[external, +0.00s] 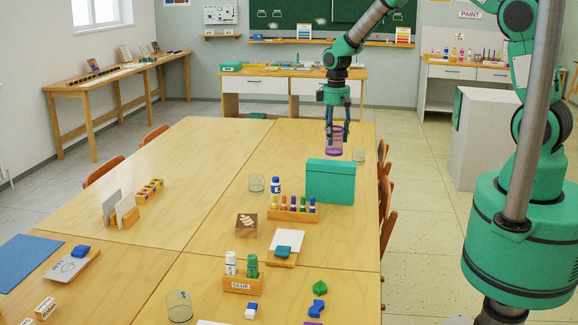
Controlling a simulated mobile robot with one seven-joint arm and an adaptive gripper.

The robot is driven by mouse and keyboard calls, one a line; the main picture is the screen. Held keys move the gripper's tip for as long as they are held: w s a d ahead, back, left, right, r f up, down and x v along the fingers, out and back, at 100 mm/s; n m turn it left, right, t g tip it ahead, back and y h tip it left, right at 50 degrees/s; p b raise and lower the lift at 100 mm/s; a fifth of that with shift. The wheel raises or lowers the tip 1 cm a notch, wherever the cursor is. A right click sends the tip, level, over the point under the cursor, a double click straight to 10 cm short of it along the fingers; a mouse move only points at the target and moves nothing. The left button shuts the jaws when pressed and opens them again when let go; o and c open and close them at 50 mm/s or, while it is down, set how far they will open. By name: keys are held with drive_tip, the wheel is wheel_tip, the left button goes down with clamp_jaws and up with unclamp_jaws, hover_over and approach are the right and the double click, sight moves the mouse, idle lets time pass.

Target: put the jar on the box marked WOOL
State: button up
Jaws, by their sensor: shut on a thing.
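A purple see-through jar (334,146) is upright between the fingers of my gripper (337,134) near the far end of the big wooden table. My gripper points down and is shut on the jar. I cannot tell whether the jar's bottom touches the table. A teal box (330,184) with a lid stands on the table, nearer the camera than the jar and just below it in the picture. No WOOL marking shows on the sides I see, so I cannot tell if this is the marked box.
A blue-and-white bottle (275,186) and a marker rack (292,211) stand near the box. The table's far left part is clear. Chairs (387,212) line the right edge.

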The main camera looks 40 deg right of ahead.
drive_tip(key=shift+w, duration=0.1)
drive_tip(key=shift+w, duration=0.25)
drive_tip(key=shift+w+f, duration=0.1)
drive_tip(key=shift+f, duration=1.7)
drive_tip(key=shift+f, duration=0.1)
drive_tip(key=o, duration=1.2)
drive_tip(key=shift+c, duration=0.2)
wheel_tip(320, 180, up, 12)
